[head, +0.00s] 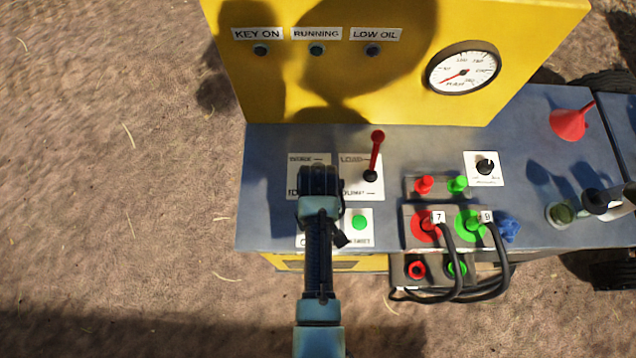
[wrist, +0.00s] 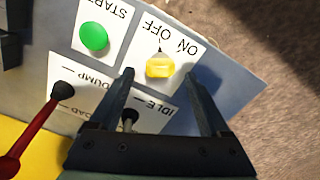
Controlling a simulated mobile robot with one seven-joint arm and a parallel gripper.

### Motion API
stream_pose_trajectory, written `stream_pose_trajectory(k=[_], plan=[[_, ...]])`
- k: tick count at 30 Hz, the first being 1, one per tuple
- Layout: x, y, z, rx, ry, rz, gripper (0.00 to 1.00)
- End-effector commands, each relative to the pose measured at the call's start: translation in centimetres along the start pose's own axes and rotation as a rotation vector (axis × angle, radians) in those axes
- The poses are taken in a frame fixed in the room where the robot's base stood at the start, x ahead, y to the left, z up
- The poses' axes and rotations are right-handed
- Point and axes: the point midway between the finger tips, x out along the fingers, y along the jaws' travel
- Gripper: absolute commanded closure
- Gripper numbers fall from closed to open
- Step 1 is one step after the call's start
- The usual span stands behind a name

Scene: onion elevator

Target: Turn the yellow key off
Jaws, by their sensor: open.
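The yellow key (wrist: 160,67) sits on a white plate marked ON and OFF (wrist: 172,44), upside down in the wrist view. Which mark it points to is hard to tell. My gripper (wrist: 159,70) is open, with one fingertip to either side of the key in the picture. Contact with the key cannot be made out. In the head view my gripper (head: 320,183) hangs over the panel and the key is hidden behind my arm. The KEY ON lamp (head: 260,50) looks dark.
A green START button (wrist: 94,37) is beside the key plate. A red-handled lever (head: 376,152) and the IDLE lever (wrist: 129,121) stand close by. Cables and red and green connectors (head: 425,226) lie right of my arm. A red funnel (head: 571,122) stands farther right.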

Motion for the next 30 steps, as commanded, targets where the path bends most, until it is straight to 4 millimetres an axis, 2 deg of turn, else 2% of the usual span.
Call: stream_pose_trajectory(k=[9, 15, 19, 30], plan=[[-6.3, 0.0, -0.1, -0.001, 0.005, 0.002, 0.2], [-8.9, 0.0, -0.1, -0.001, 0.003, 0.001, 0.2], [-9.6, 0.0, 0.0, -0.001, 0.002, 0.0, 0.2], [-9.6, 0.0, 0.0, -0.001, 0.001, 0.0, 0.2]])
